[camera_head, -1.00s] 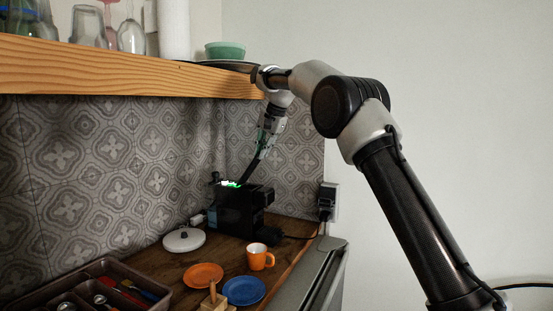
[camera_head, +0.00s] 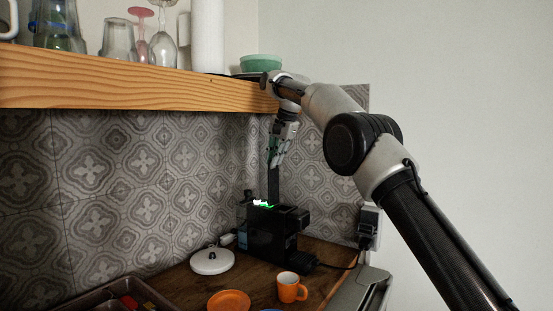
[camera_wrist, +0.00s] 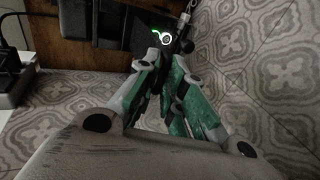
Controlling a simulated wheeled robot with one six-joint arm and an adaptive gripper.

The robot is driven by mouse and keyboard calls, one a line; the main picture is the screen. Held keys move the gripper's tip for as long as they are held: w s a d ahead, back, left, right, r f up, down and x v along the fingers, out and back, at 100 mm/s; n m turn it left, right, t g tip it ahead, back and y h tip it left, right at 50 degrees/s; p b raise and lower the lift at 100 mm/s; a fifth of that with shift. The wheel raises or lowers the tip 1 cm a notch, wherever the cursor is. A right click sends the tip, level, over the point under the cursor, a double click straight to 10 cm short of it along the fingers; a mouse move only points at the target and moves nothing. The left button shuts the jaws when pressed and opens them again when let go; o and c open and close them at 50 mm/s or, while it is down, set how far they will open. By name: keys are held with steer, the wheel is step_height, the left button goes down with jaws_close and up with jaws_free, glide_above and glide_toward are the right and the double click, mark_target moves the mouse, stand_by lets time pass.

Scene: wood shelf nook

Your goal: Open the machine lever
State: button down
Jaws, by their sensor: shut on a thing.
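The black coffee machine (camera_head: 272,230) stands on the wooden counter against the tiled wall, with small green and white lights on its top. Its dark lever (camera_head: 273,184) stands nearly upright above the machine. My gripper (camera_head: 275,160) is at the lever's upper end, shut on it, with the fingers pointing down. In the wrist view, the green and grey fingers of my gripper (camera_wrist: 167,80) close together near the machine (camera_wrist: 90,22) and its lit ring. The fingers hide most of the lever there.
A wooden shelf (camera_head: 140,83) with glasses and a green bowl (camera_head: 260,63) runs just above my gripper. An orange mug (camera_head: 291,288), an orange plate (camera_head: 229,301) and a white round lid (camera_head: 212,261) lie on the counter. A wall plug (camera_head: 369,222) is at right.

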steer(key=shift+a+f, duration=0.1)
steer(key=shift+f, duration=0.1)
steer(key=c, duration=1.6)
jaws_free()
steer(key=shift+r, duration=0.15)
steer(key=s+d+r, duration=0.4)
steer(key=s+d, duration=0.5)
steer(key=d, duration=0.1)
steer(key=shift+s+r, duration=0.2)
steer(key=shift+s, duration=0.15)
